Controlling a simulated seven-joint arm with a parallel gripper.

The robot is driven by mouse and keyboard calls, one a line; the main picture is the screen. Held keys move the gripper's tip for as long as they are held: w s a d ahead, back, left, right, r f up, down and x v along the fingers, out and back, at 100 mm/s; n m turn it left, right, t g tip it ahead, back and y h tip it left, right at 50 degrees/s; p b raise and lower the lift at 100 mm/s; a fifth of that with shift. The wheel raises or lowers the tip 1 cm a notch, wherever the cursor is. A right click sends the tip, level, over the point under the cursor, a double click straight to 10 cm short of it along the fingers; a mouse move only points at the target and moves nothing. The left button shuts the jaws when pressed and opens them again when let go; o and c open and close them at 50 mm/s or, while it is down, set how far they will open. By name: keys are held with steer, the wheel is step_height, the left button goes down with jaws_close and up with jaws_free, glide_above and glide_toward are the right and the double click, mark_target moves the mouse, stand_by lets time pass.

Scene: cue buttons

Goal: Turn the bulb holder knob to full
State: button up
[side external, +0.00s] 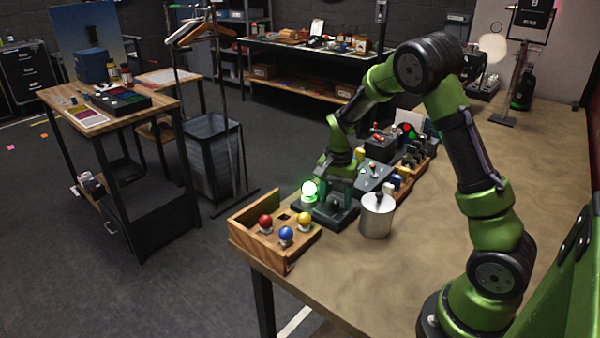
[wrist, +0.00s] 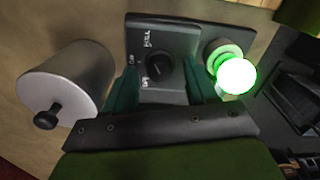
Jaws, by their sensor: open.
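The bulb holder (wrist: 178,32) is a dark grey unit with a round black knob (wrist: 159,69) on its face. White lettering sits around the knob, with FULL above it; I cannot clearly tell where the knob's mark points. A bulb (wrist: 237,76) glows green in the socket on the holder's right; the lit bulb also shows in the side view (side external: 310,188). My gripper (wrist: 161,72) is open, its teal fingers on either side of the knob. Whether they touch it is unclear. In the side view, my gripper (side external: 338,190) is low over the holder (side external: 336,215) and hides the knob.
A metal canister (side external: 376,218) with a black-knobbed lid stands close to the holder. A wooden box (side external: 262,245) at the table's edge holds red, blue and yellow bulbs. Several devices, including a grey switch panel (side external: 374,177), stand behind.

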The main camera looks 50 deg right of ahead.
mark_target(335, 200)
step_height(335, 200, up, 17)
stand_by(0.4)
steer(key=s+a+r+n+t+y, duration=0.2)
steer(key=s+a+n+t, duration=0.5)
steer(key=s+a, duration=0.8)
steer(key=shift+s+a+r+n, duration=0.25)
steer(key=shift+a+r+n, duration=0.15)
steer(key=shift+a+n, duration=1.15)
steer(key=shift+d+n, duration=0.35)
